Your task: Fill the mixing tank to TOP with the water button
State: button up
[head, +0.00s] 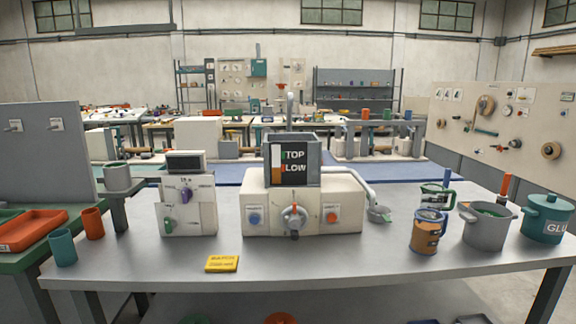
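The mixing tank (307,179) is a grey, open-topped box on a cream base unit (350,195) in the middle of the bench. Its front has a dark panel marked TOP and LOW, with a narrow gauge strip (277,165) that looks white above and orange below. A blue button (254,219) is on the base's left front, and an orange-red button (331,217) is on its right front. Their small labels are too small to read surely, so I cannot tell which is water. A grey valve knob (294,218) sits between them. My gripper is not in view.
A cream control box (202,205) with a dark display stands left of the tank. A spout and small cup (379,214), jugs, a grey pot (487,230) and a teal pot (547,220) stand right. The front bench centre is clear.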

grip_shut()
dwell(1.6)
